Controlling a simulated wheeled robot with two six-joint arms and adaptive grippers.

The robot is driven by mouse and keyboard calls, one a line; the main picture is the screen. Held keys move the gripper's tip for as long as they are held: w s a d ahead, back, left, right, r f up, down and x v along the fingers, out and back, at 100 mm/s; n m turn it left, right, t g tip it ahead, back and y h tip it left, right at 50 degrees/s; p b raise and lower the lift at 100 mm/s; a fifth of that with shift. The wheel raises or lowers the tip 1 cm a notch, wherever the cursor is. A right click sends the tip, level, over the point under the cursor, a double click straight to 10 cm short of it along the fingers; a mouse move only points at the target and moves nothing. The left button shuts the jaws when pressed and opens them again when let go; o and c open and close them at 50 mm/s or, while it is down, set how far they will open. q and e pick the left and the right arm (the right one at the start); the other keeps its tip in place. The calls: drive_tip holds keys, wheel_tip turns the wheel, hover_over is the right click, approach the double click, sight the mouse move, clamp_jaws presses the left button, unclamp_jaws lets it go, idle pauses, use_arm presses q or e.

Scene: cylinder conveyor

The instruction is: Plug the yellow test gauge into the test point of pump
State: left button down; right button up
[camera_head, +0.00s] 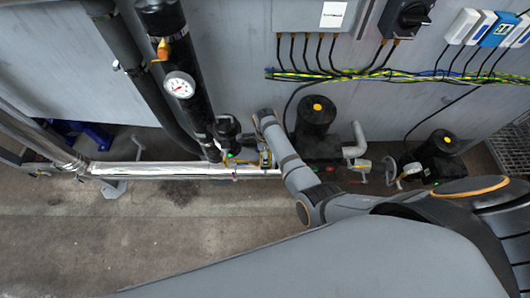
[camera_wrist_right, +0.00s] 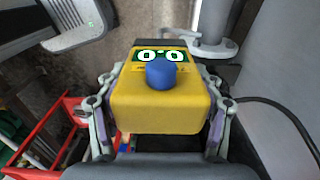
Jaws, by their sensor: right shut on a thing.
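The yellow test gauge (camera_wrist_right: 160,112) fills the middle of the right wrist view, with a blue knob and a lit green-and-white display. My right gripper (camera_wrist_right: 160,90) is shut on it, one finger on each side. In the head view my right gripper (camera_head: 265,157) is low beside the silver pipe, with a bit of yellow showing. A black pump (camera_head: 316,116) with a yellow cap stands just right of it, partly behind my arm. Another black pump (camera_head: 437,152) stands farther right. I cannot make out which fitting is the test point. My left gripper is not in view.
A horizontal silver pipe (camera_head: 160,170) and tall black pipes with a dial gauge (camera_head: 179,85) are at the left. Cables (camera_head: 340,74) cross the wall above the pumps. A red crate (camera_wrist_right: 62,130) shows in the wrist view. The floor (camera_head: 150,235) in front is bare.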

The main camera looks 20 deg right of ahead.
drive_tip(key=shift+f+b, duration=0.8)
drive_tip(key=shift+f, duration=0.45)
drive_tip(key=o, duration=1.5)
wheel_tip(320, 180, up, 8)
drive_tip(key=shift+f, duration=0.2)
